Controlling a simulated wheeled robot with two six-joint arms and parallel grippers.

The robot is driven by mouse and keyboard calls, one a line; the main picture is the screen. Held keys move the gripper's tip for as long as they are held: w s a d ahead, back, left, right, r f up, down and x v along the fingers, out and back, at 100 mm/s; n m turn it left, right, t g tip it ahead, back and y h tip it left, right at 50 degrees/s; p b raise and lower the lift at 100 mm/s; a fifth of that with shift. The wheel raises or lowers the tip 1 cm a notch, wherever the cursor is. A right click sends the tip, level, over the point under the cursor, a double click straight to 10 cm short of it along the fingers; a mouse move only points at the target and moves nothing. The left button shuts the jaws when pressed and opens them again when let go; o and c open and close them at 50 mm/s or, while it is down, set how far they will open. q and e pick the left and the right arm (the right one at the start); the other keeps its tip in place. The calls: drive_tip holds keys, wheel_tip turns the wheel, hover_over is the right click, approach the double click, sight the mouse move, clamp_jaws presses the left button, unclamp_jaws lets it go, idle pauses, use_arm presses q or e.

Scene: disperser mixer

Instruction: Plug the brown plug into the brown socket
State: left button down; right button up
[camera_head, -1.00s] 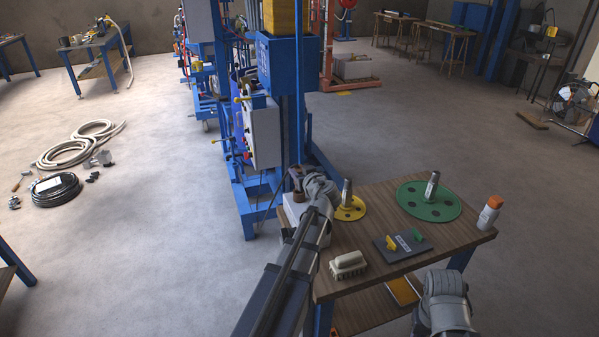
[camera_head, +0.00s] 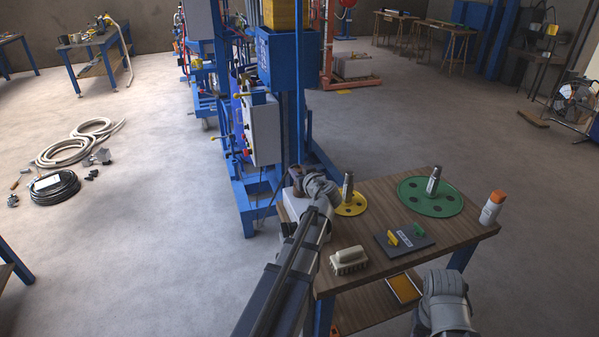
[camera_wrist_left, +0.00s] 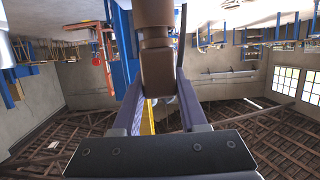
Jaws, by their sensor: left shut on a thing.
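My left gripper (camera_wrist_left: 158,92) is shut on the brown plug (camera_wrist_left: 158,65), which sits between its two fingers in the left wrist view. The plug's body runs up to the top edge of that view. In the head view my left arm reaches over the table's left corner, and its wrist hides most of the gripper. A small brown piece (camera_head: 296,172) shows beside that wrist, close to the blue machine. I cannot make out the brown socket, or whether the plug touches it. My right gripper is out of view; only part of my right arm shows.
The blue machine frame (camera_head: 290,105) with a grey control box (camera_head: 264,130) stands behind the table.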

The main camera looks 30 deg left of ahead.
use_arm(q)
drive_tip(key=shift+f+b, duration=0.4)
drive_tip(key=shift+f, duration=0.05)
drive_tip(key=shift+c, duration=1.8)
unclamp_jaws()
drive_tip(key=shift+d, duration=0.1)
drive_tip(key=p+v, duration=0.2)
drive_tip(key=v, duration=0.5)
drive_tip(key=shift+s+d+r, duration=0.2)
drive_tip(key=shift+s, duration=0.05)
drive_tip(key=shift+f, duration=0.1)
